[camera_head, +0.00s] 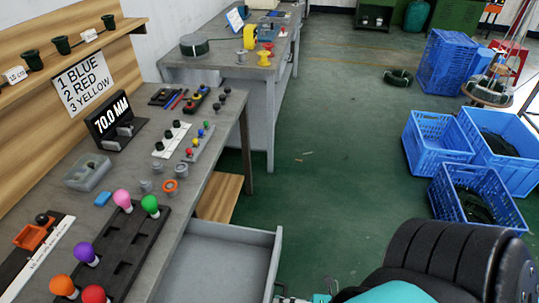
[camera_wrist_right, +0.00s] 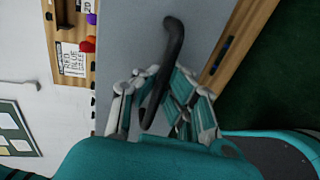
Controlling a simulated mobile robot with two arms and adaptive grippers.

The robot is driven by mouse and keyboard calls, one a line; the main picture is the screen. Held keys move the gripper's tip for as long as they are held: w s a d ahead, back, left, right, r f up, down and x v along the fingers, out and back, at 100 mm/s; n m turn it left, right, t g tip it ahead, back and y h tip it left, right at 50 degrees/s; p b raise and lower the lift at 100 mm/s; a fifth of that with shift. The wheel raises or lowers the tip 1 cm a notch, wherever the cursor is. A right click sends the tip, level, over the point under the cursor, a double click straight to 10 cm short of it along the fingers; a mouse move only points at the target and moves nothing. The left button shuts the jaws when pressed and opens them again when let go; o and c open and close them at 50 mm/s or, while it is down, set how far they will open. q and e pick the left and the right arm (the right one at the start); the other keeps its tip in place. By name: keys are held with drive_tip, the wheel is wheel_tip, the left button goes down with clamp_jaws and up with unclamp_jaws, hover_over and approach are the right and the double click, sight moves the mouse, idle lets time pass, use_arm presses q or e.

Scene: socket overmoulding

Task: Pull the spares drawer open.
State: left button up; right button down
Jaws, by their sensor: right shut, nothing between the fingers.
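The grey drawer (camera_head: 222,262) stands out from under the bench in the head view. The part of its inside that shows looks empty, and its near end is cut off by the frame. In the right wrist view a black curved handle (camera_wrist_right: 175,45) stands on a grey front panel (camera_wrist_right: 135,35). My right gripper (camera_wrist_right: 162,92) is at this handle, its fingers shut with nothing gripped. The handle's lower end overlaps the fingers; I cannot tell whether they touch. My left gripper is not in view.
The bench (camera_head: 105,165) left of the drawer carries a dark tray (camera_head: 115,250) with coloured bulbs, small parts and a 70.0 MM display (camera_head: 106,118). Blue crates (camera_head: 435,145) stand at the right. The green floor (camera_head: 330,130) between is mostly clear.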

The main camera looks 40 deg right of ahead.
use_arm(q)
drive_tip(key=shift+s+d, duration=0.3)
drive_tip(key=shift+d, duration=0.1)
use_arm(e)
drive_tip(key=shift+s+d, duration=0.15)
drive_tip(key=shift+d, duration=0.05)
drive_tip(key=c, duration=1.4)
unclamp_jaws()
drive_tip(key=shift+s, duration=0.1)
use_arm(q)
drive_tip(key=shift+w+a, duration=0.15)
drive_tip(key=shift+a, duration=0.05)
use_arm(e)
drive_tip(key=v, duration=1.2)
drive_tip(key=shift+f, duration=0.1)
